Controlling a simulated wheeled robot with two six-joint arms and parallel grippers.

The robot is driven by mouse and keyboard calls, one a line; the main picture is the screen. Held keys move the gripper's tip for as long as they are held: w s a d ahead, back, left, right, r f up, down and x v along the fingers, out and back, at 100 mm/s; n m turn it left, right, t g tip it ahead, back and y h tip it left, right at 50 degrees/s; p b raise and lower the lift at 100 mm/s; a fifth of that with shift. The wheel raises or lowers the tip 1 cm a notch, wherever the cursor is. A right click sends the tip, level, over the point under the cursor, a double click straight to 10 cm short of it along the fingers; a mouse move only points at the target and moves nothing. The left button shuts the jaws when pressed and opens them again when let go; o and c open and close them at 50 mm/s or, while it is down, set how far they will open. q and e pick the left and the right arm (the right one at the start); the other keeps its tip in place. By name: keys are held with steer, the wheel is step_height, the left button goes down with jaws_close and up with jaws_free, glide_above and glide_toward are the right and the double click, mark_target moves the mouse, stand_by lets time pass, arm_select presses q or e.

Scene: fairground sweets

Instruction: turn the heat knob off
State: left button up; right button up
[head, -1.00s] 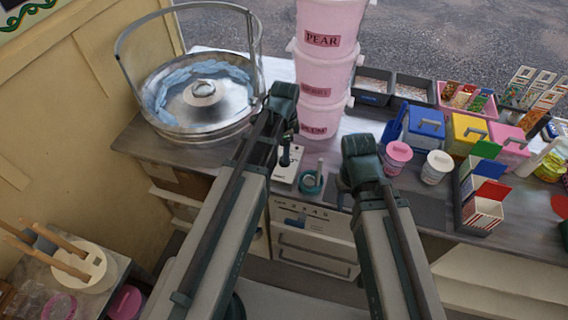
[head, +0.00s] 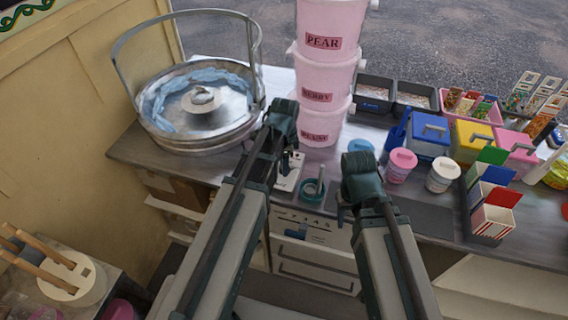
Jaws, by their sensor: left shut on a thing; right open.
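A small white control plate (head: 290,180) lies on the counter front, below the stack of pink tubs. My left gripper (head: 286,161) reaches down to the plate's upper part and is shut on a small part there, which looks like the heat knob. The knob is mostly hidden by the fingers, so I cannot tell its angle. My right gripper (head: 344,214) is open and hangs near the counter's front edge, apart from the plate, partly hidden by its own arm.
The metal floss pan (head: 190,140) stands left of the plate. A teal ring holder (head: 312,195) is just right of it. Pink tubs (head: 322,75) rise behind. White drawers (head: 315,262) are below.

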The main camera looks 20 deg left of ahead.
arm_select(q)
jaws_close()
steer(key=n, duration=0.5)
steer(key=shift+n, duration=0.4)
steer(key=n, duration=0.6)
steer(key=shift+d+g, duration=0.1)
steer(key=shift+g, duration=0.2)
steer(key=n, duration=0.6)
steer(key=shift+w+n, duration=0.1)
steer(key=shift+n, duration=0.2)
steer(key=n, duration=0.5)
steer(key=shift+n, duration=0.4)
